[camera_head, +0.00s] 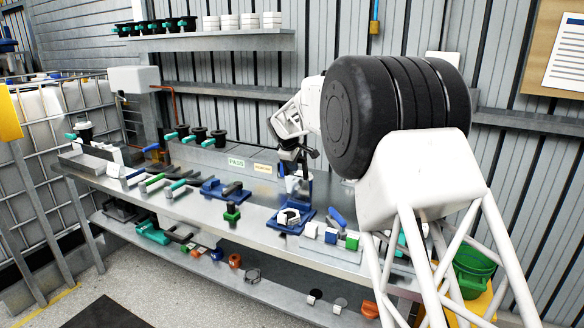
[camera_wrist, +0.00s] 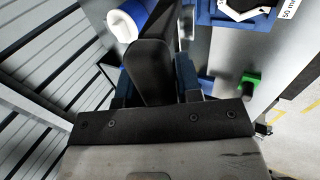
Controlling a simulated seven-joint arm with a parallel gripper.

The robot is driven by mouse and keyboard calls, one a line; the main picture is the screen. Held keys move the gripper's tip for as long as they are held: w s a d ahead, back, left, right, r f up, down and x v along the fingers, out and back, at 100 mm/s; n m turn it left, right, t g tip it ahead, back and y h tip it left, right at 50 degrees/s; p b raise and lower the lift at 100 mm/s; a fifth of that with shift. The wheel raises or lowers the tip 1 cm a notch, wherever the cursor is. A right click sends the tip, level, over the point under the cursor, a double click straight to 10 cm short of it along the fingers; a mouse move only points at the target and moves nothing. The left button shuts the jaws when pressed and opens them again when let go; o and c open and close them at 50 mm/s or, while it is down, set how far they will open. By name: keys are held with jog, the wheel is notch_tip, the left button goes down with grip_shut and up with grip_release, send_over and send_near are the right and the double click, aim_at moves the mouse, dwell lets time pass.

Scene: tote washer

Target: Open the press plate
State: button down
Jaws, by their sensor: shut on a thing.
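A blue press stands on the bench, its base (camera_head: 289,221) holding a white piece with dark markings, with an upright blue column (camera_head: 305,190) behind. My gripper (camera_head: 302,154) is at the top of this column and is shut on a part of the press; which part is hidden. In the wrist view a broad dark piece (camera_wrist: 150,75) sticks out ahead of my gripper, with blue parts on both sides. A white-and-blue cylinder (camera_wrist: 123,26) shows just beyond it. The blue base also shows at the top right (camera_wrist: 262,22). I cannot tell how far the press plate is raised.
A green block on a stand (camera_head: 232,212) is left of the press. Blue, white and green blocks (camera_head: 331,235) are at its right. Several handled tools (camera_head: 178,188) lie farther left. A shelf with black and white parts (camera_head: 215,41) is above. A green bucket (camera_head: 472,270) stands at right.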

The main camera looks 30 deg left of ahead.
jog(key=w+g, duration=0.2)
jog(key=w, duration=0.4)
jog(key=shift+w+g, duration=0.2)
jog(key=shift+g, duration=0.1)
jog(key=shift+r, duration=0.1)
dwell(0.3)
jog(key=c, duration=0.9)
grip_release()
jog(key=shift+v, duration=3.9)
